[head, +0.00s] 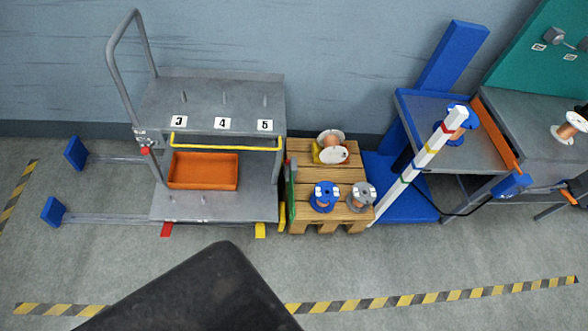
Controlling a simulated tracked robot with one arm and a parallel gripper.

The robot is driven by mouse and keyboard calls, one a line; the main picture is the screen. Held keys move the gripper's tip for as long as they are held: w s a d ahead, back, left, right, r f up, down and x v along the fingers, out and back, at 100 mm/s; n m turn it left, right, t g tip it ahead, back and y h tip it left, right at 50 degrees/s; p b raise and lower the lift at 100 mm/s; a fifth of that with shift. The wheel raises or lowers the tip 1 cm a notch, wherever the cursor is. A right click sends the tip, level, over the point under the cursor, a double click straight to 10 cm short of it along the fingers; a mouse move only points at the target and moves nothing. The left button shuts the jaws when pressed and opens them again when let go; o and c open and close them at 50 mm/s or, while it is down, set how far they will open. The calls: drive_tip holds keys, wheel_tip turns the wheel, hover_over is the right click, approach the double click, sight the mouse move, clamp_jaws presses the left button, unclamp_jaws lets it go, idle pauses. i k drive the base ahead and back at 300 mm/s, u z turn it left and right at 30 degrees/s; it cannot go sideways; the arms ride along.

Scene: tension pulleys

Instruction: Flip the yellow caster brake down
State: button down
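The yellow caster brake (260,230) is a small yellow tab under the right front corner of the grey trolley (215,105), close to the floor. Its exact tilt is too small to tell. A red tab (166,229) sits under the trolley's left front corner. A dark, blunt part of my own arm fills the bottom centre of the view, in front of the trolley and apart from it in the picture. No gripper fingers can be made out.
A wooden pallet (298,226) with several spools stands just right of the trolley. An orange tray (203,171) lies on the lower shelf under a yellow bar (225,147). A blue stand (400,205) is farther right. Grey floor (400,262) in front is clear to the striped tape.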

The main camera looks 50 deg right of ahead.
sight(260, 233)
drive_tip(key=z, duration=1.1)
drive_tip(key=i, duration=1)
